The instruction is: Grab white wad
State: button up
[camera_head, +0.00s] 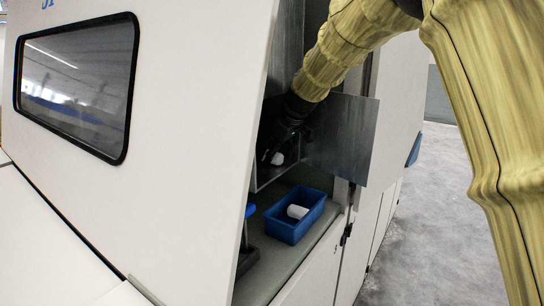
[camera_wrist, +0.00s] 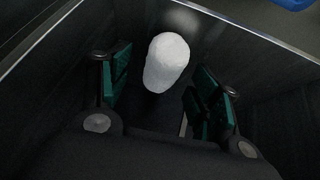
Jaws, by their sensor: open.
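A white wad (camera_wrist: 167,60) lies inside a dark metal-walled compartment; it also shows small in the head view (camera_head: 278,158). It has a rounded, slightly elongated shape. My gripper (camera_wrist: 160,74) is open, with its green-padded fingers on either side of the wad and the wad towards the fingertips. Gaps show between the wad and both pads, so neither finger appears to touch it. In the head view my gripper (camera_head: 277,146) reaches down into the compartment, and its dark fingers are hard to make out.
A blue bin (camera_head: 278,228) with a white cylindrical piece (camera_head: 297,211) in it stands on the ledge below the compartment. A metal flap (camera_head: 345,140) stands to the right of the opening. A blue-topped item (camera_head: 250,211) stands left of the bin. Compartment walls are close around my gripper.

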jog(key=shift+c, duration=0.5)
jog(key=c, duration=0.8)
jog(key=shift+r, duration=0.1)
